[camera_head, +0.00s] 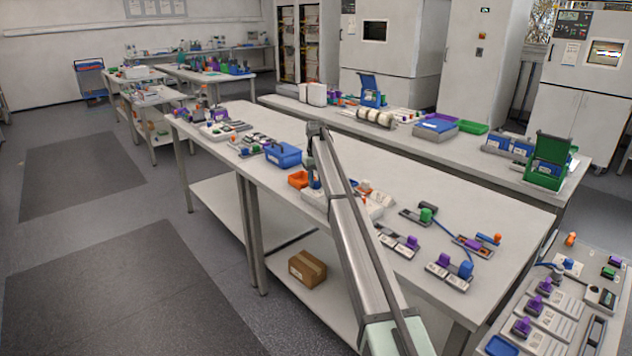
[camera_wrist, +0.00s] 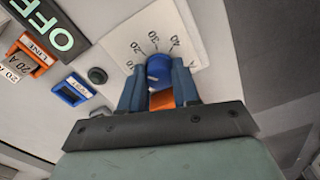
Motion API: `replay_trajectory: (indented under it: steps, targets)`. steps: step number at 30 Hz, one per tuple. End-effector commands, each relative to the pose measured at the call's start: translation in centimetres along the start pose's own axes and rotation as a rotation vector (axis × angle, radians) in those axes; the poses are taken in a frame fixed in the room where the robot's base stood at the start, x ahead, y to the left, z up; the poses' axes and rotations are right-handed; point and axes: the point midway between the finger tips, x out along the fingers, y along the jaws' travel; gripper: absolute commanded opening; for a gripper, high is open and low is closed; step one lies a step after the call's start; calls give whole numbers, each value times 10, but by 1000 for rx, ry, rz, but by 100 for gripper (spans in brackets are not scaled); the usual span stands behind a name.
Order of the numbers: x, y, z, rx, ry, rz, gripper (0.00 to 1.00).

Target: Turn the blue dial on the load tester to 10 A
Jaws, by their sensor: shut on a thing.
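In the wrist view the blue dial (camera_wrist: 158,68) sits on a white scale plate (camera_wrist: 168,24) of the load tester (camera_wrist: 110,48). My gripper (camera_wrist: 158,74) has its two dark blue fingers shut on the dial from both sides. Numbers 20, 30 and 40 show in an arc beyond the dial. The mark left of 20 is partly hidden by a finger. An orange piece (camera_wrist: 162,100) shows between the fingers. I cannot tell which number the dial points at. In the head view my arm hides most of the load tester and the dial.
In the head view a blue bin (camera_head: 283,156) and an orange bin (camera_head: 298,179) stand near my arm.

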Motion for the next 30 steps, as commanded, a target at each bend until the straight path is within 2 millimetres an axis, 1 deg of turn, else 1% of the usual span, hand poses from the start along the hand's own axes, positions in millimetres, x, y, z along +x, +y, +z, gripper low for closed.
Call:
replay_trajectory:
  steps: [6, 15, 21, 30]
  targets:
    - [-1, 0, -1, -163, 1, 0, 1]
    - [-1, 0, -1, -304, 2, 0, 1]
    - [-1, 0, -1, -341, 2, 1, 1]
    - [-1, 0, -1, -349, 2, 1, 1]
